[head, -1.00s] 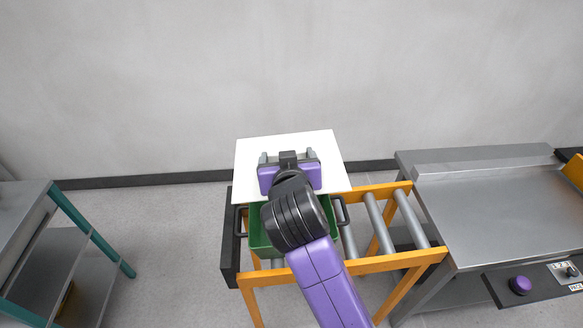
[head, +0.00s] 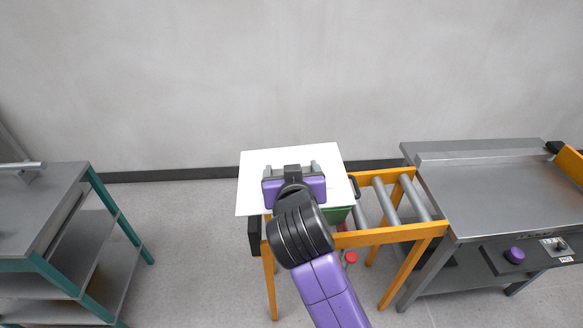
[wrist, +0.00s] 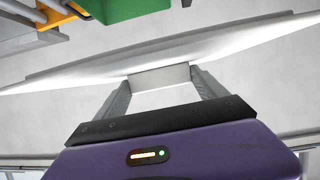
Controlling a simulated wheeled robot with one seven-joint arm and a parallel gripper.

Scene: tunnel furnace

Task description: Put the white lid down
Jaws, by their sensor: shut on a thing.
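The white lid (head: 256,172) is a flat, square plate held up in front of me in the head view. My purple gripper (head: 292,170) is shut on its handle. In the wrist view the lid (wrist: 230,50) spans the picture, and my gripper's two grey fingers (wrist: 165,88) clasp the pale block on it. A green container (head: 337,214) is mostly hidden below the lid in the head view. Its green side also shows at the top of the wrist view (wrist: 125,8).
An orange roller conveyor (head: 390,235) stands under and right of the lid, leading to a steel table (head: 490,190) with a purple button (head: 515,255). A steel shelf cart (head: 50,205) stands left, with open floor between.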

